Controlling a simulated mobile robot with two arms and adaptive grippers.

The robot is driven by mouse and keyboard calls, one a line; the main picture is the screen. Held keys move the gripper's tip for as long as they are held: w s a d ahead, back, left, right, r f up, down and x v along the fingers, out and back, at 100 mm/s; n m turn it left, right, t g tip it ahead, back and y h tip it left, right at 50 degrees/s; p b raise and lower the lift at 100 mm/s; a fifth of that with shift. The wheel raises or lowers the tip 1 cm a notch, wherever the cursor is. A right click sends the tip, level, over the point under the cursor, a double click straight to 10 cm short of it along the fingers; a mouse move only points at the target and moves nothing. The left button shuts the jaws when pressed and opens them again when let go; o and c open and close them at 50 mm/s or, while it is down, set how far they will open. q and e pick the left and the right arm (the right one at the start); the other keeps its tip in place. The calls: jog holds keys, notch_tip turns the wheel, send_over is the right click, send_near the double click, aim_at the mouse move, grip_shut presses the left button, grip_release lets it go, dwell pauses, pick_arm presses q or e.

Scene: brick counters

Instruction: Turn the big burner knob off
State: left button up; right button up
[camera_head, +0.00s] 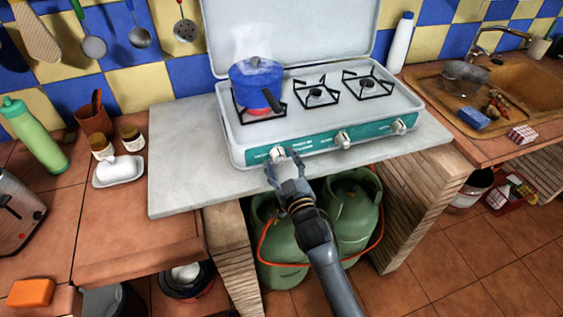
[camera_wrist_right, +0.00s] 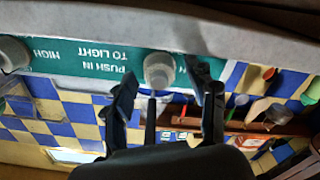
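A white camping stove (camera_head: 232,142) with a teal front panel stands on the grey counter slab. Its front has a left knob (camera_head: 277,153), a middle knob (camera_head: 342,139) and a right knob (camera_head: 398,126). A blue pot (camera_head: 256,80) sits on the left burner, which glows red. My right gripper (camera_head: 285,163) is at the left knob. In the right wrist view this pale knob (camera_wrist_right: 158,70) lies between my two open fingers (camera_wrist_right: 167,82), with gaps on both sides. Another knob (camera_wrist_right: 12,54) shows at the left edge there. My left gripper is not in view.
Green gas bottles (camera_head: 352,212) with an orange hose stand under the slab, close to my right arm. The stove lid (camera_head: 290,35) is raised at the back. A white bottle (camera_head: 400,42) stands right of the stove. The slab's left part is clear.

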jog(key=v, duration=1.2)
jog(key=shift+r, duration=0.1)
jog(key=s+d+f+m+g+h, duration=0.1)
jog(key=s+d+f+g, duration=0.2)
jog(key=f, duration=0.8)
jog(key=s+d+f+m+g+h, duration=0.15)
jog(key=s+f, duration=0.35)
jog(key=f, duration=0.6)
jog(key=s+d+f+g, duration=0.2)
jog(key=s+f+g, duration=0.15)
jog(key=f, duration=0.75)
jog(key=s+d+f+m+g+h, duration=0.1)
jog(key=s+d+f, duration=0.3)
jog(key=s, duration=0.6)
jog(key=s+d+f+m+g+h, duration=0.1)
jog(key=s+d+f+g, duration=0.3)
jog(key=s+f, duration=0.4)
jog(key=s+d+f+m+g+h, duration=0.1)
jog(key=s+d+f+g, duration=0.2)
jog(key=s, duration=0.9)
notch_tip(320, 180, down, 4)
jog(key=shift+d+r+m, duration=0.1)
jog(key=shift+d+m, duration=0.25)
jog(key=shift+d, duration=0.8)
